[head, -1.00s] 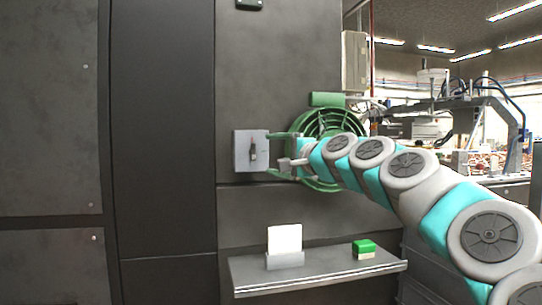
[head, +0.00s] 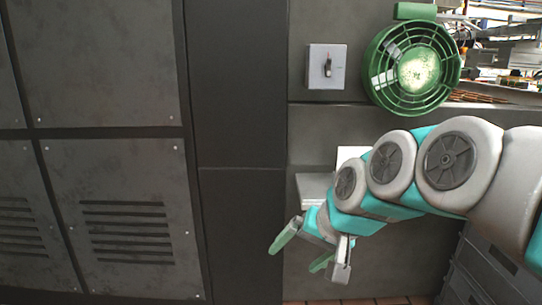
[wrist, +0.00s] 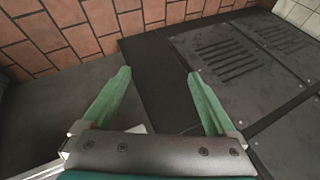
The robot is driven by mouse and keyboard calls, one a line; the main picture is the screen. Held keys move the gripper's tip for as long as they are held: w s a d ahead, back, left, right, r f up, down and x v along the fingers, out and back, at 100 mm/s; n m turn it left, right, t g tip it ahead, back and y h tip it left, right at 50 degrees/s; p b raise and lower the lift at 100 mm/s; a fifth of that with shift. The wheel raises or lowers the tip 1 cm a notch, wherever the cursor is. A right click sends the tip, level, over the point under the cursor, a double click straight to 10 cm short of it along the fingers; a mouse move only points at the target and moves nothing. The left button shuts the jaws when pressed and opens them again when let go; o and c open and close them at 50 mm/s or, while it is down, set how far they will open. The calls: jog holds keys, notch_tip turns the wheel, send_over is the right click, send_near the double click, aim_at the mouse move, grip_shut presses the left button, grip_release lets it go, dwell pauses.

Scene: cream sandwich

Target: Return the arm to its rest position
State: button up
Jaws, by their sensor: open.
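A grey switch box (head: 326,66) and a round green fan (head: 412,68) are on the cabinet above my arm. The shelf (head: 313,186) is mostly hidden behind my arm. A vented panel (head: 120,215) is at left. Orange floor tiles (wrist: 60,32) show in the wrist view.

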jog(key=s+d+f+n+g+h, duration=0.1)
jog(key=s+d+f+g+h, duration=0.1)
jog(key=s+d+f, duration=0.3)
jog(key=s+d+f+n+g+h, duration=0.1)
jog(key=s+d+f+g, duration=0.3)
jog(key=s+f, duration=0.7)
jog(key=s+d+h, duration=0.1)
jog(key=s, duration=0.6)
jog(key=shift+s+g+h, duration=0.3)
jog(key=shift+s+g, duration=0.05)
jog(key=shift+g, duration=0.05)
